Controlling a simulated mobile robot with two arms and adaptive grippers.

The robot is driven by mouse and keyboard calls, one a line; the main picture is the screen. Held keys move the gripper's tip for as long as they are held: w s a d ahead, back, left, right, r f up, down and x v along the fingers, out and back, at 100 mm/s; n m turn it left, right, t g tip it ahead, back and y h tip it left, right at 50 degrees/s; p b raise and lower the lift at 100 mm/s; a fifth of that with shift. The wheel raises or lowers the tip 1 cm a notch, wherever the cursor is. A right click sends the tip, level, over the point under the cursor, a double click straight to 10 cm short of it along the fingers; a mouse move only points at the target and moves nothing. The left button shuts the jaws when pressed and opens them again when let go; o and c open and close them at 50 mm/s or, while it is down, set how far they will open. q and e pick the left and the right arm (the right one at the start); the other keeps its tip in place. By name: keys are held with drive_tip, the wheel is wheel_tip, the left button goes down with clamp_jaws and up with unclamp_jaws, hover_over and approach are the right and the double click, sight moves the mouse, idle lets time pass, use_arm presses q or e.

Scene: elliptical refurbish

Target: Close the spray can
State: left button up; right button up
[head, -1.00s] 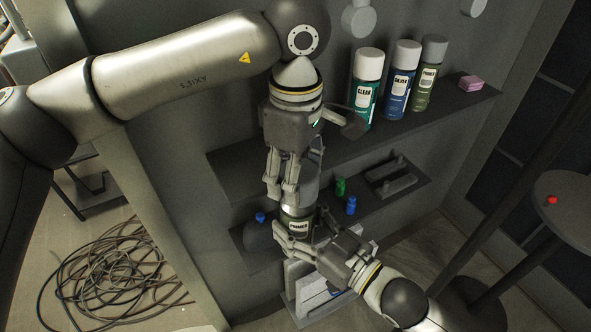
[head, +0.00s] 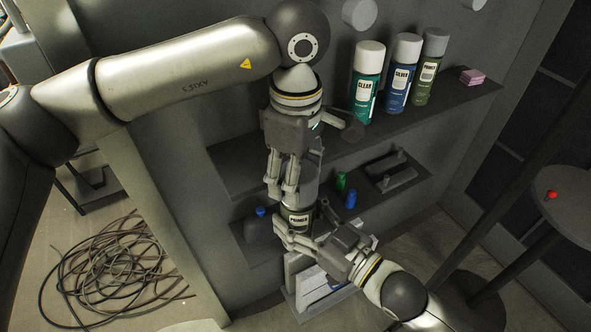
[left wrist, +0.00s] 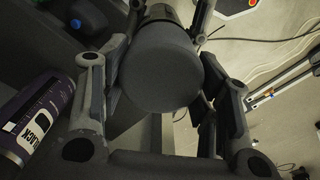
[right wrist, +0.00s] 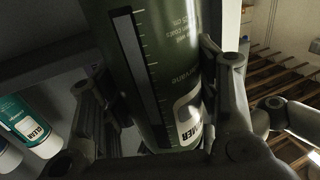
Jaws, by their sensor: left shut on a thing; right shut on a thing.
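The spray can (head: 299,221) is dark green with a white PRIMER label, and it stands roughly upright in front of the lower shelves. It fills the right wrist view (right wrist: 150,60). My right gripper (head: 292,240) is shut around its body. My left gripper (head: 283,188) points down above it, shut on the grey cap (left wrist: 160,68). The cap sits over the can's top, in line with it. Fingers hide much of the joint, so I cannot tell whether the cap is fully seated.
Small green (head: 341,182) and blue (head: 350,198) bottles stand below. A black-labelled can (left wrist: 38,120) lies close to my left gripper.

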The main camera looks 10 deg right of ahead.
use_arm(q)
drive_tip(key=shift+f, duration=0.35)
drive_tip(key=o, duration=0.8)
drive_tip(key=shift+c, duration=0.2)
wheel_tip(320, 180, up, 12)
drive_tip(key=shift+d, duration=0.1)
idle(0.4)
